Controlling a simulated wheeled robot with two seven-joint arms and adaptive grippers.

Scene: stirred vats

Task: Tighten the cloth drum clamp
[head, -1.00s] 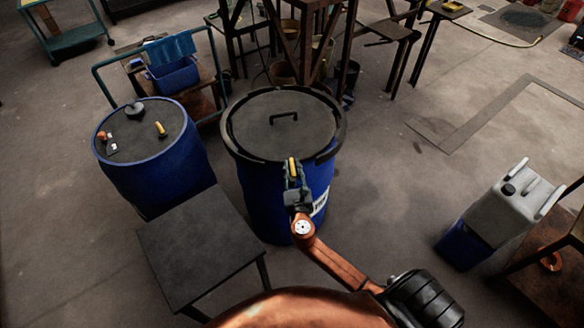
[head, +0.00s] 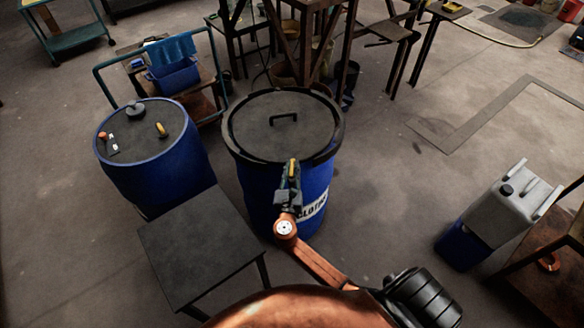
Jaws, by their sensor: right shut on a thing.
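The cloth drum (head: 262,195) is a blue drum in the middle of the head view. Its white label, partly hidden by my arm, shows letters like "CLOTH". A dark lid (head: 265,125) with a bar handle closes its top. The black clamp ring (head: 231,147) runs around the lid's rim. My right gripper (head: 290,176) is at the drum's near side, just below the rim. It is shut on the clamp's lever, whose yellow part (head: 292,168) shows between the fingers. The gripper hides most of the lever and the ring's closure. My left gripper is out of view.
A second blue drum (head: 160,180) with small items on top stands to the left. A dark low table (head: 200,245) stands close at the near left. A cart (head: 210,85) with a blue bin is behind. A grey canister (head: 510,205) stands right; the floor between is clear.

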